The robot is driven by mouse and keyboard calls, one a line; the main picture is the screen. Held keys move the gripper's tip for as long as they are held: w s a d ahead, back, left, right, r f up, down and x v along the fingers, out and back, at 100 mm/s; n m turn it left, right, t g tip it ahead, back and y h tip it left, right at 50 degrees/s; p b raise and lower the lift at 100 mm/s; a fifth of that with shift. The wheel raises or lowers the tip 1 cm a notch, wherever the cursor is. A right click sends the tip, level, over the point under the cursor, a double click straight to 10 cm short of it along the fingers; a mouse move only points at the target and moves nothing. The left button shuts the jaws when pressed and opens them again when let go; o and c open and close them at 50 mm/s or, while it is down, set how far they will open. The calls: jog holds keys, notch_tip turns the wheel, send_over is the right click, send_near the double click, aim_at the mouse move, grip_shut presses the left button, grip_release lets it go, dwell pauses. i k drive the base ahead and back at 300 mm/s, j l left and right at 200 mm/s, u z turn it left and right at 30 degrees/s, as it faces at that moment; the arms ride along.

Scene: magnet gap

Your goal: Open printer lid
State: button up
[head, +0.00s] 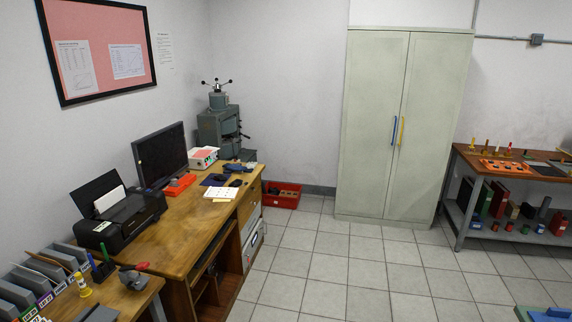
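The black printer (125,222) stands on the wooden desk (190,235) at the left, in front of the wall. Its rear paper support (97,188) is tilted up and holds white paper (109,199). The printer's flat top lid (125,209) looks down, though it is small and dark in this view. My gripper is not in view, so I cannot see what state it is in.
A monitor (160,155) stands just behind the printer. A nearer bench at lower left holds grey file trays (22,288) and a red-and-grey tool (133,277). The tiled floor (320,265) right of the desk is clear, before the cabinet (400,130).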

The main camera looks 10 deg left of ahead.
aim_at(135, 204)
jog(key=i+u, duration=0.3)
jog(key=i, duration=0.15)
jog(key=i+l+u, duration=0.1)
jog(key=i+u, duration=0.2)
jog(key=i, duration=0.15)
jog(key=i+l+u, duration=0.3)
jog(key=i, duration=0.15)
jog(key=i+l+u, duration=0.3)
jog(key=i, duration=0.15)
jog(key=i+l+u, duration=0.1)
jog(key=i+u, duration=0.15)
jog(key=u, duration=0.15)
jog(key=i+l+u, duration=0.25)
jog(key=u, duration=0.15)
jog(key=i+l+u, duration=0.2)
jog(key=u, duration=0.2)
jog(key=i+l+u, duration=0.15)
jog(key=l+u, duration=0.3)
jog(key=i+l+u, duration=0.15)
jog(key=l+u, duration=0.4)
jog(key=i+l, duration=0.05)
jog(key=l, duration=0.05)
